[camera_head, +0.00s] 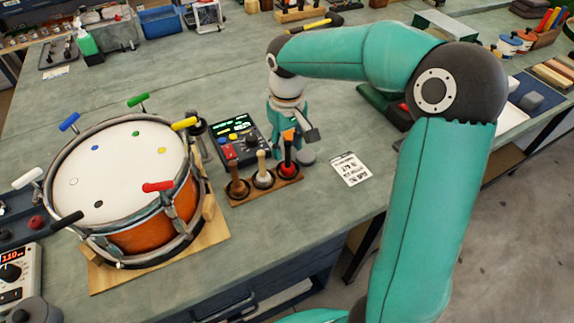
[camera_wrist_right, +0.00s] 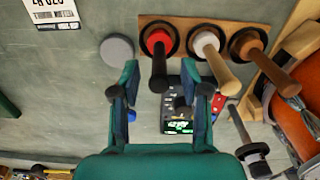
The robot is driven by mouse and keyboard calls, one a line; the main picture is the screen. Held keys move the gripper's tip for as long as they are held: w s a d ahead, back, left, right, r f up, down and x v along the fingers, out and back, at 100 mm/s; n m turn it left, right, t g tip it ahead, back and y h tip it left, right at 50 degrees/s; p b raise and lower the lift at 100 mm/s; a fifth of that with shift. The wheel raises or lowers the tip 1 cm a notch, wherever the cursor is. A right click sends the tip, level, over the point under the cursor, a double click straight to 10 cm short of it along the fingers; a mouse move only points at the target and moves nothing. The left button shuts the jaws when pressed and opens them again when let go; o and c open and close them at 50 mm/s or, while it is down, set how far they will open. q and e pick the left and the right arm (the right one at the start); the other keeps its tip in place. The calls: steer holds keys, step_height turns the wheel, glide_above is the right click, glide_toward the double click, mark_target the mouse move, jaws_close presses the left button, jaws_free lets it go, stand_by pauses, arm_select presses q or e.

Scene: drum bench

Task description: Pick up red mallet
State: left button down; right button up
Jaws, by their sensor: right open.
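The red mallet (camera_head: 288,168) stands in the right-hand hole of a small wooden rack (camera_head: 245,196), beside a white mallet (camera_head: 262,168) and a brown one (camera_head: 236,180). In the right wrist view the red mallet (camera_wrist_right: 158,41) shows its red head in the rack and its dark handle pointing toward the camera. My right gripper (camera_head: 295,137) is above and around the handle's upper end in the head view. In the right wrist view its open fingers (camera_wrist_right: 161,92) lie on either side of the handle's end. Contact cannot be told. My left gripper is out of view.
A drum (camera_head: 118,175) with coloured tuning handles stands left of the rack. A black control box (camera_head: 238,138) is behind the rack, and a paper label (camera_head: 349,169) lies to its right. A grey disc (camera_wrist_right: 116,49) sits close beside the rack. The back bench middle is fairly clear.

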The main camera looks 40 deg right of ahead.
mark_target(287, 165)
step_height(287, 165, down, 4)
steer(key=shift+f, duration=0.1)
jaws_close()
